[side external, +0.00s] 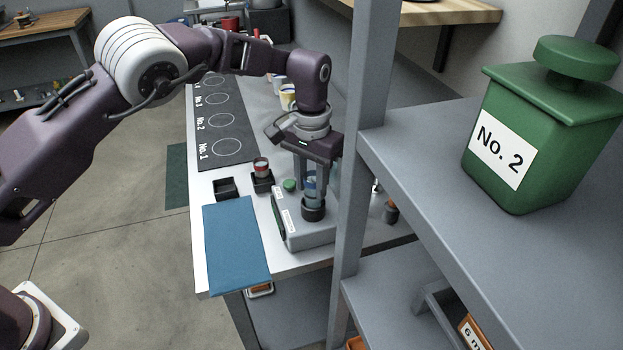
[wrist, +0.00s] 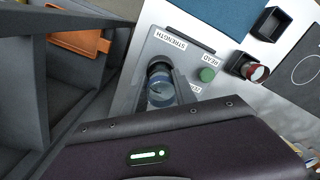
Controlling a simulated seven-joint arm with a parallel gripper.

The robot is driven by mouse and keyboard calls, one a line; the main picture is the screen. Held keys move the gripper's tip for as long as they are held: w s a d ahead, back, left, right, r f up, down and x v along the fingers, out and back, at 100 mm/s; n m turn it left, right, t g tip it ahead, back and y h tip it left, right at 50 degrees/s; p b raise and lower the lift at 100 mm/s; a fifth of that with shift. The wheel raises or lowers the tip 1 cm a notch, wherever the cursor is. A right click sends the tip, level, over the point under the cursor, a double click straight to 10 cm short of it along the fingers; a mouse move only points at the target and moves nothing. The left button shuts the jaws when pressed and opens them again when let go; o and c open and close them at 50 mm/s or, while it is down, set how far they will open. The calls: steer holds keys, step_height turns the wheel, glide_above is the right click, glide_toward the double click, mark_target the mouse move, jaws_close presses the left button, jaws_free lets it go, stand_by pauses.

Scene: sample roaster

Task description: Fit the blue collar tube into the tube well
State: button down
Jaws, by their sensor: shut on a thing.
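A clear tube with a blue collar (side external: 311,190) is upright between the fingers of my gripper (side external: 312,179), which is shut on it. In the wrist view the tube (wrist: 161,90) is seen from above, partly hidden by my gripper's body. Its lower end is at the dark round tube well (side external: 313,211) on top of the grey reader box (side external: 308,236). The well also shows in the wrist view (wrist: 158,68), under the word STRENGTH. The tube lines up with the well's mouth, but I cannot tell how far inside it is.
A green button (side external: 289,185) sits on the box. A blue mat (side external: 237,245), an empty black tray (side external: 226,187) and a red-banded jar (side external: 261,167) in a black holder are to the left. A shelf post (side external: 352,190) stands close on the right.

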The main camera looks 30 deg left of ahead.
steer(key=shift+f, duration=1.3)
steer(key=c, duration=0.9)
jaws_free()
step_height(320, 180, up, 7)
steer(key=s+a+r+n+t+h, duration=0.1)
steer(key=s+a+r, duration=0.55)
steer(key=r, duration=0.35)
steer(key=s+a+r+n+t, duration=0.1)
steer(key=s+a+r+t, duration=0.1)
steer(key=s+a+r, duration=0.5)
steer(key=s+a+t, duration=0.1)
steer(key=s, duration=0.6)
steer(key=s+f, duration=0.1)
steer(key=s, duration=0.6)
steer(key=s+a+t+y, duration=0.1)
steer(key=s, duration=0.6)
steer(key=shift+s+a+f+t, duration=0.2)
steer(key=shift+a+f+t, duration=0.05)
steer(key=shift+a+t, duration=0.1)
